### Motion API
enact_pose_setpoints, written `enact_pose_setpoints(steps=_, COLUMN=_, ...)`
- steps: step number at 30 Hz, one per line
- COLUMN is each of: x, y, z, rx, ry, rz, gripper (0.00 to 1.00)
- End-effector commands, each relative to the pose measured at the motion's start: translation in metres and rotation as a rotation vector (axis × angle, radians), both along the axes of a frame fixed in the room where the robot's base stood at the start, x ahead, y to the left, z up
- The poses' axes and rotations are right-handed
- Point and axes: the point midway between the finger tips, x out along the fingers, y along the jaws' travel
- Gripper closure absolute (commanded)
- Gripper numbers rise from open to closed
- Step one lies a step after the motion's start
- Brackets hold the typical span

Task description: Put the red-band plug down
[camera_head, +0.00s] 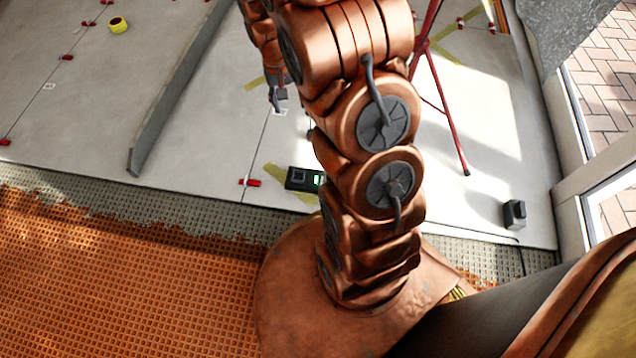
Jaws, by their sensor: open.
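My arm crosses the middle of the picture and hides part of the tiled floor behind it. My gripper (277,100) shows small and dark to the left of the arm, over the pale tiles near a joint line. It is open, and I see nothing clearly held in it. I cannot make out a plug with a red band anywhere. It may be hidden behind my arm or too small to tell. A small white mark (281,112) with dark print lies on the tile just below the gripper.
A long grey straightedge (180,90) lies left of the gripper. A black device with a green light (303,179) sits near the tile edge. Red clips (250,182) dot the joints.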

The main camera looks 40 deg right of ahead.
Motion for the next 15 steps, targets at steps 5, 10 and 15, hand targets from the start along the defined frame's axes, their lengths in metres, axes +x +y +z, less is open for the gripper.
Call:
enact_pose_setpoints(steps=5, x=-0.039, y=0.031, z=0.039, rx=0.024, ry=0.032, rz=0.069, gripper=0.45)
enact_pose_setpoints(steps=10, x=-0.081, y=0.059, z=0.069, rx=0.051, ry=0.067, rz=0.139, gripper=0.45)
enact_pose_setpoints(steps=15, x=-0.126, y=0.083, z=0.094, rx=0.080, ry=0.102, rz=0.213, gripper=0.45)
